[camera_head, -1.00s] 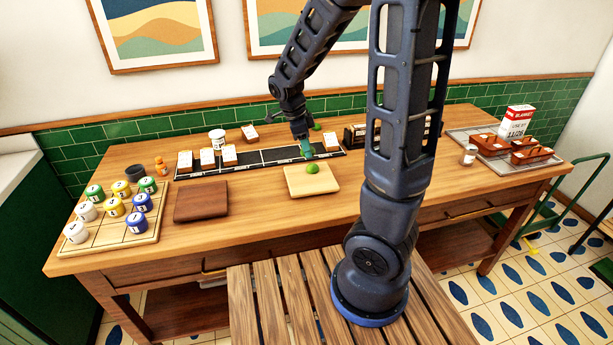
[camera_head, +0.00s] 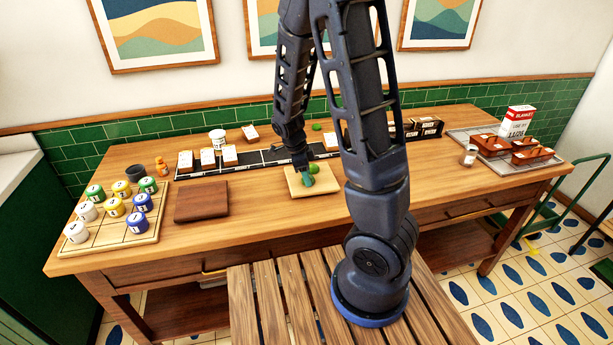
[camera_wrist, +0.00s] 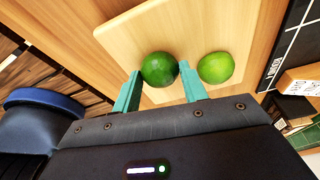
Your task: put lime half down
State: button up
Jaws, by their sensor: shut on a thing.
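My gripper (camera_head: 306,180) has teal fingers, which also show in the wrist view (camera_wrist: 160,88). They are shut on a dark green lime half (camera_wrist: 160,69), rounded skin towards the wrist camera. It is over the pale wooden board (camera_head: 327,188), whose bare top shows in the wrist view (camera_wrist: 130,38). A brighter green lime piece (camera_wrist: 215,67) lies on the board just outside the right finger. It shows behind the fingers in the head view (camera_head: 314,169). I cannot tell whether the held half touches the board. Its cut face is hidden.
A dark brown board (camera_head: 201,202) lies left of the pale board. A black rail with cards (camera_head: 262,158) runs behind. A tray of numbered jars (camera_head: 115,220) stands at left, and a tray with red holders (camera_head: 500,150) at right. Bare tabletop surrounds the boards.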

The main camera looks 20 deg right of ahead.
jog(key=shift+f, duration=0.25)
jog(key=o, duration=0.7)
jog(key=s+v, duration=0.1)
jog(key=v, duration=1.1)
jog(key=shift+s+d+r+n+t+y, duration=0.7)
jog(key=shift+s+d+r+n, duration=0.95)
jog(key=shift+s+r+n, duration=1.4)
jog(key=shift+s+d+r+n+t+y, duration=0.35)
jog(key=shift+s+d+r+n+t, duration=1.15)
jog(key=shift+n, duration=2.2)
jog(key=shift+s+d+r+n+t+y, duration=0.5)
jog(key=shift+s+d+r+n, duration=1.25)
jog(key=shift+s+r+n, duration=1.75)
jog(key=shift+w+r, duration=0.15)
jog(key=shift+w, duration=0.15)
